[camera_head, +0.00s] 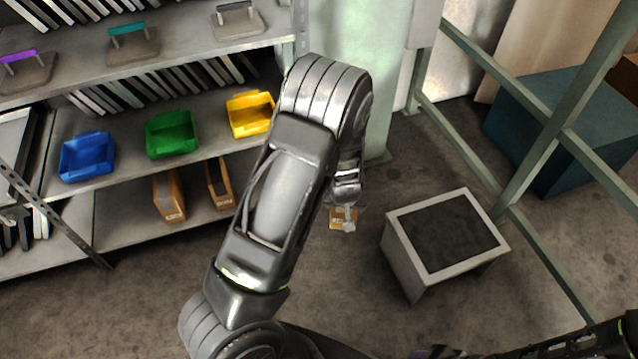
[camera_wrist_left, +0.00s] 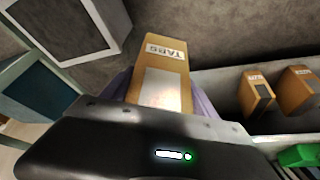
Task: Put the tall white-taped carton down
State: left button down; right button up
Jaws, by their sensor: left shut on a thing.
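My left gripper (camera_head: 348,198) hangs over the floor between the shelving and a low stand, its fingers mostly hidden in the head view. It is shut on a tan carton (camera_head: 338,220), seen largely from above. In the left wrist view the carton (camera_wrist_left: 162,52) has white tape or a label reading "TABS" and a pale front panel, with a finger on each side. The low stand (camera_head: 393,222) has a pale rim and a dark top, and is apart from the carton. My right gripper is not in view.
Two tan cartons (camera_head: 170,196) (camera_head: 217,184) stand on the lowest shelf. Blue (camera_head: 87,157), green (camera_head: 172,134) and yellow (camera_head: 250,114) bins sit above them. A green metal frame (camera_head: 465,150) and a teal box (camera_head: 540,125) are at right. Floor around the stand is clear.

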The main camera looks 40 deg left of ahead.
pick_arm(q)
jog(key=s+d+r+m+h+p, duration=0.1)
jog(key=d+r+p, duration=0.3)
jog(key=r, duration=0.5)
jog(key=s+d+r+m+h+p, duration=0.1)
jog(key=d+r+m+p, duration=0.3)
jog(key=r, duration=0.6)
jog(key=shift+s+d+r+p, duration=0.2)
jog(key=shift+d+p, duration=0.2)
jog(key=shift+d, duration=0.6)
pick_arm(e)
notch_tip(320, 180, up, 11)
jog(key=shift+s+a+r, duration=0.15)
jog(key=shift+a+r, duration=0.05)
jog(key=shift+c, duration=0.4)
